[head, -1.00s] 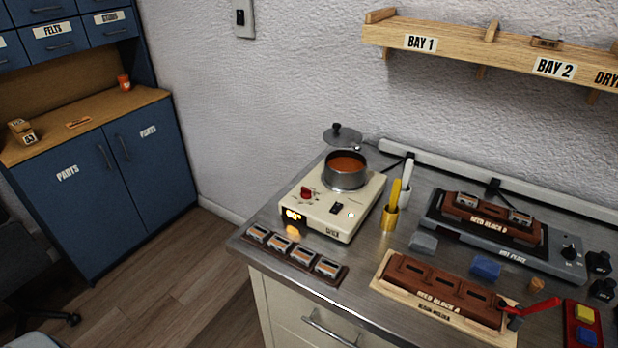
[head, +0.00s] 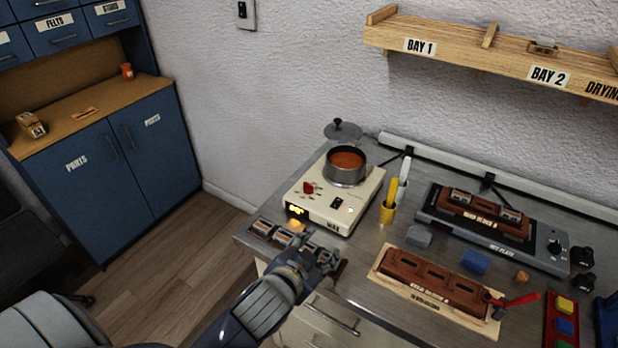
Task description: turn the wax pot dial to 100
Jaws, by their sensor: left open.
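The wax pot (head: 345,166) is a small metal pot of orange-brown wax on a cream heater unit (head: 328,208). A red dial (head: 308,188) sits on the unit's sloped front, above a small lit amber display (head: 296,210) whose digits are too small to read. A dark switch (head: 337,202) is to the right of the dial. My left gripper (head: 318,254) is open and apart from the dial, in front of and below the unit. It covers part of the rack of small reed pieces (head: 264,227). My right gripper is not in view.
Reed block A (head: 435,282) and a hot plate with another block (head: 490,230) lie farther right. The pot lid (head: 343,132) is behind the pot.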

